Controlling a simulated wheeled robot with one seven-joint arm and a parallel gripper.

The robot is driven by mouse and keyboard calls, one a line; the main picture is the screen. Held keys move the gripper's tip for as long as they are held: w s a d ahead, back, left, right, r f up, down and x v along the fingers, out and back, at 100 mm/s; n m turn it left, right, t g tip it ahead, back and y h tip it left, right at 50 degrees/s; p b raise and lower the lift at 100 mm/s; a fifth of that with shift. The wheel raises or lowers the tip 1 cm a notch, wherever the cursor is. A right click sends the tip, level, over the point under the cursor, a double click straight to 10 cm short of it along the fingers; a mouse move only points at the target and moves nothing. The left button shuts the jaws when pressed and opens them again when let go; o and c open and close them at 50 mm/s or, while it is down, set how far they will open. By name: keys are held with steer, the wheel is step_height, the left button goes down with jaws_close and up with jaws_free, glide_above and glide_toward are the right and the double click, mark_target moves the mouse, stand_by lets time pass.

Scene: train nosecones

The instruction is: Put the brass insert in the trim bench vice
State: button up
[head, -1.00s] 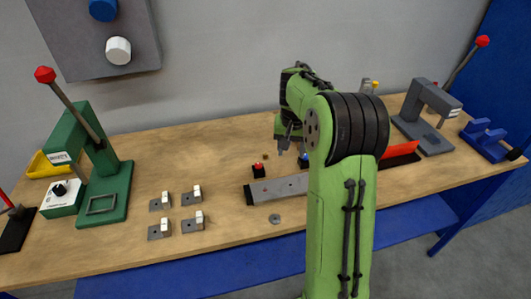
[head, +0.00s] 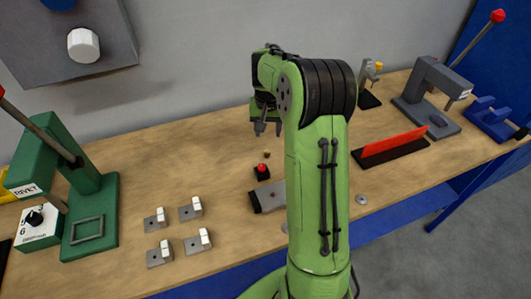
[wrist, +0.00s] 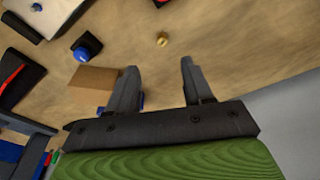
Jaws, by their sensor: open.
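The brass insert (head: 267,154) is a tiny brass-coloured piece lying on the wooden bench behind the red-button box. It also shows in the wrist view (wrist: 162,39), ahead of the gap between my fingers and apart from them. My gripper (head: 268,133) is open and empty above the bench, its fingers pointing down. In the wrist view both fingers (wrist: 159,68) are spread with nothing between them. A blue vice (head: 490,114) stands at the bench's far right end, well away from my gripper. My arm hides part of the middle of the bench.
A black box with a red button (head: 262,172) is near the insert. In the wrist view, a blue-button box (wrist: 86,46) and a brown block (wrist: 93,80) are left of my fingers. A green press (head: 90,190) stands left, a grey press (head: 432,95) right, beyond a red-topped strip (head: 390,145).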

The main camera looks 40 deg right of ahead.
glide_above(267, 151)
steer(key=f, duration=0.4)
steer(key=s+f, duration=0.1)
steer(key=f, duration=0.1)
steer(key=shift+a+b, duration=0.35)
steer(key=shift+b, duration=0.05)
steer(key=f, duration=0.5)
steer(key=shift+w+d+f+b, duration=0.2)
steer(key=shift+w+d+b, duration=0.1)
steer(key=shift+w+b, duration=0.1)
steer(key=shift+s+r, duration=0.1)
jaws_close()
